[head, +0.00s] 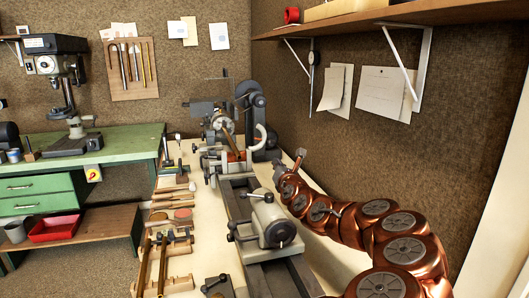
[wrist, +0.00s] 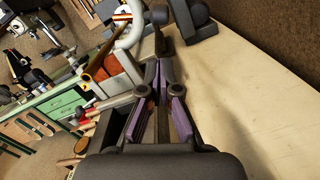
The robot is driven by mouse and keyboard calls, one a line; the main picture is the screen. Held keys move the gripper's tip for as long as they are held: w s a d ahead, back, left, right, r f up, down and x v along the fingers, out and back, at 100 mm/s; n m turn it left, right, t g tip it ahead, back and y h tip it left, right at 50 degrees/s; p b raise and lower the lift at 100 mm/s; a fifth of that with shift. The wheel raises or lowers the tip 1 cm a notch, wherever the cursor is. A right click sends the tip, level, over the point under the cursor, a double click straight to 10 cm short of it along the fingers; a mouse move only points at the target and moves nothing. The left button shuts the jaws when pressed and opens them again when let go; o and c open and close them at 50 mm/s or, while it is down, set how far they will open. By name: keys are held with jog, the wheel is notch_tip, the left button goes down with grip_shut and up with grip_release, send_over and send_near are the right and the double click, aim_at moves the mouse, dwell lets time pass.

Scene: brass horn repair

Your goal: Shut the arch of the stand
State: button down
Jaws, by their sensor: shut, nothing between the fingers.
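The stand (head: 232,166) is a grey fixture clamped on the bed of the lathe-like bench machine. Its pale curved arch (head: 261,137) stands up at its right side, swung open. A brass tube (head: 228,142) lies in the stand and slants upward. In the wrist view the arch (wrist: 131,36) curves just ahead and left of my fingers, and the tube (wrist: 101,66) lies left of it. My gripper (wrist: 163,66) is shut and empty, pointing towards the arch's side of the stand. In the head view it is small, right of the stand; contact with the arch cannot be told.
A grey tailstock (head: 268,222) sits on the bed nearer me. Wooden-handled tools (head: 172,200) lie left of the machine. A shelf (head: 390,20) overhangs the right wall. The pale bench top (wrist: 245,115) right of my gripper is clear.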

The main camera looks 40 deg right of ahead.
aim_at(262, 140)
jog(key=p+x, duration=0.1)
jog(key=x, duration=0.8)
jog(key=shift+w+d, duration=0.25)
jog(key=shift+w, duration=0.1)
dwell(0.7)
